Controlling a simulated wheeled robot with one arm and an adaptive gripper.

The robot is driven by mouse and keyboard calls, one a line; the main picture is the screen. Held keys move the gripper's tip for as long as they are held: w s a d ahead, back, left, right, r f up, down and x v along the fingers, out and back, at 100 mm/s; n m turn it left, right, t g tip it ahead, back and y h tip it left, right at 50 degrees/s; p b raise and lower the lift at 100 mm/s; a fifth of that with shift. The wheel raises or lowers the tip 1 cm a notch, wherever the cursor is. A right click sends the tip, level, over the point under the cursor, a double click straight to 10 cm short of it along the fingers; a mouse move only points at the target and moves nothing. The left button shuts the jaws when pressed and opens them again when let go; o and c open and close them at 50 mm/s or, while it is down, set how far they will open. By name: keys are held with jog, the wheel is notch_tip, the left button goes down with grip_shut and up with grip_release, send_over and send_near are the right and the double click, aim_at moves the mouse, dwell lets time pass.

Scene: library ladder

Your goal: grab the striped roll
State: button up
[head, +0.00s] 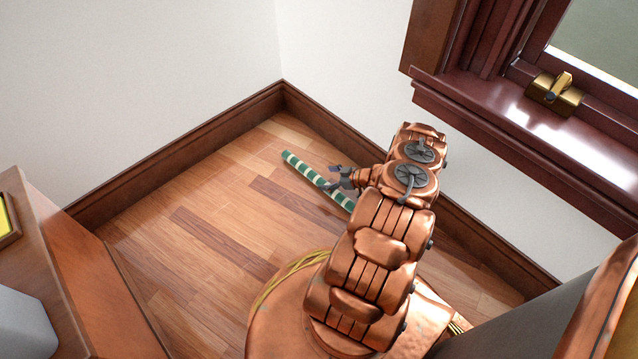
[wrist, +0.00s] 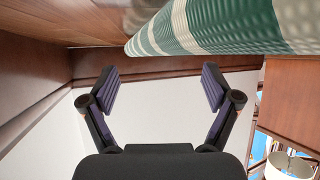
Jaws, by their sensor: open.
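The striped roll (head: 304,170) is green with cream bands. It lies on the wood floor near the corner in the head view, and my arm and gripper hide part of it. My gripper (head: 335,179) appears close to the middle of the roll there; the height between them cannot be told. In the wrist view the roll (wrist: 205,28) crosses the top right, large and close. My gripper (wrist: 161,86) is open there, with two separate fingers and nothing between them. The roll shows beyond the fingertips, not between them.
The floor (head: 215,235) is clear around the roll. A dark wood baseboard (head: 180,150) runs along both walls. A window sill (head: 520,135) with a brass latch (head: 556,92) juts out at the upper right. Wooden furniture (head: 85,270) stands at the left.

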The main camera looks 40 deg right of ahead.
jog(key=shift+x, duration=1.2)
jog(key=shift+d, duration=0.1)
grip_shut()
